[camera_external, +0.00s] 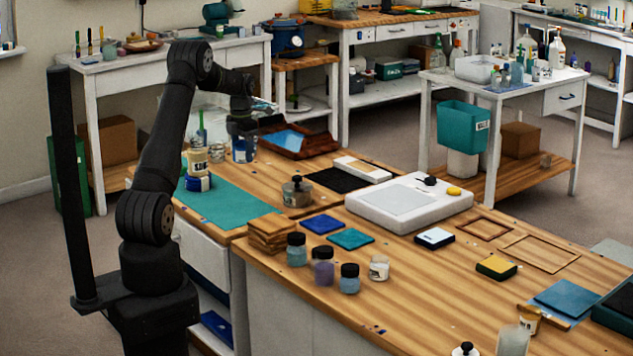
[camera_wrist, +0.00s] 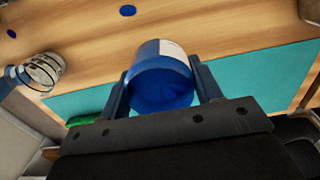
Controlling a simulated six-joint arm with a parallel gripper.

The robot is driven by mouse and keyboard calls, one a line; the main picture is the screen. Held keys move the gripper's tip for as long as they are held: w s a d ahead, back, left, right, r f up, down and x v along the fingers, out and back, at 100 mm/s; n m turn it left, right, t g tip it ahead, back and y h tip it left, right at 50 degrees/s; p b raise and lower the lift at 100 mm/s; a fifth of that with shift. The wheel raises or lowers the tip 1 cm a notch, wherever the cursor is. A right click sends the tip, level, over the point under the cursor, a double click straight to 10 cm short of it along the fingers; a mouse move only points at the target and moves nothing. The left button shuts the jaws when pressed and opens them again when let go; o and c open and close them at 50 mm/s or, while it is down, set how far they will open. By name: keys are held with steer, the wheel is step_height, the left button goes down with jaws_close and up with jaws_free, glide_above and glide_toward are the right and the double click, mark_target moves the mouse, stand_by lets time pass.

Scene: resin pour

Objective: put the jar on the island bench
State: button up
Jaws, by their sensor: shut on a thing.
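My gripper (camera_external: 242,134) is shut on a blue jar (camera_external: 243,154) with a white label. In the wrist view the jar (camera_wrist: 163,88) sits between the two fingers of my gripper (camera_wrist: 160,78), its blue end toward the camera. In the external view the jar is at the far left part of the wooden benches, beyond the teal mat (camera_external: 232,203). I cannot tell whether its bottom touches the wood. The large wooden bench in front (camera_external: 440,300), which looks like the island bench, is to the right and nearer the camera.
Stacked tubs (camera_external: 197,158) stand on the teal mat, left of the jar. A brown tray (camera_external: 300,146) is close on the right, and a metal pot (camera_external: 297,192) stands nearer. The front bench holds several small jars, a white slab (camera_external: 375,215) and tiles, with bare wood between them.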

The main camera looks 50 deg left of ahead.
mark_target(236, 177)
steer(key=a+f, duration=0.2)
steer(key=a, duration=0.1)
steer(key=shift+s+a, duration=0.2)
steer(key=shift+f, duration=2.05)
steer(key=shift+f, duration=0.15)
steer(key=o, duration=1)
steer(key=shift+c, duration=0.2)
step_height(236, 177, up, 12)
steer(key=shift+r, duration=0.2)
